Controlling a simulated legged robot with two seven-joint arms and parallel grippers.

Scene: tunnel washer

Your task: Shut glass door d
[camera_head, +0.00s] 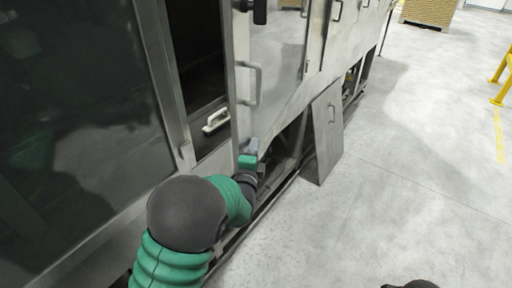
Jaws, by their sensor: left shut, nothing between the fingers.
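A large dark glass panel (75,110) in a metal frame fills the left side of the view. To its right is a narrower dark framed section (196,50) with a pale handle (216,120) low on it. No letter shows, so I cannot tell which is door d, nor clearly how far either stands open. My left gripper (252,148) is shut and empty. It is below and right of the pale handle, close to the lower edge of the metal frame. Whether it touches the frame is unclear. My right gripper is not visible.
A steel panel with a bar handle (250,84) is right of the dark section. Clear grey floor (410,170) lies to the right, with a yellow rail (501,85) and a brown crate (430,12) farther off.

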